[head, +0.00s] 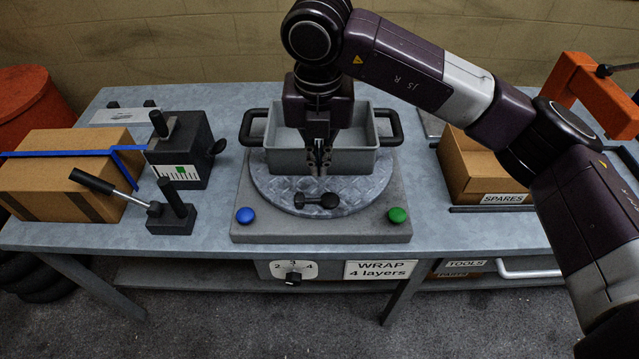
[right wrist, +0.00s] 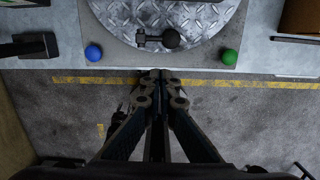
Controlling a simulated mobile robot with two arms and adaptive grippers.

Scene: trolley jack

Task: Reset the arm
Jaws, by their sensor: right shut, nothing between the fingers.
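My right gripper (head: 318,160) points down at the front of a grey box (head: 290,162) with black side handles; its fingers are together and empty. In the right wrist view my right gripper (right wrist: 160,82) also shows shut, below the turntable plate's edge. The box stands on a round metal turntable (head: 265,192) set in a grey base. A short black bar with round ends (head: 316,200) lies at the turntable's front, apart from the fingers; it also shows in the right wrist view (right wrist: 160,39). A lever with a black grip (head: 93,181) is tilted up on a black stand at left. My left gripper is not in view.
A blue button (head: 245,215) and a green button (head: 398,215) sit on the base's front corners. A black gauge block (head: 181,150) and a blue-strapped carton (head: 60,205) stand at left. A SPARES carton (head: 465,165) stands at right. A dial (head: 293,278) is below the bench edge.

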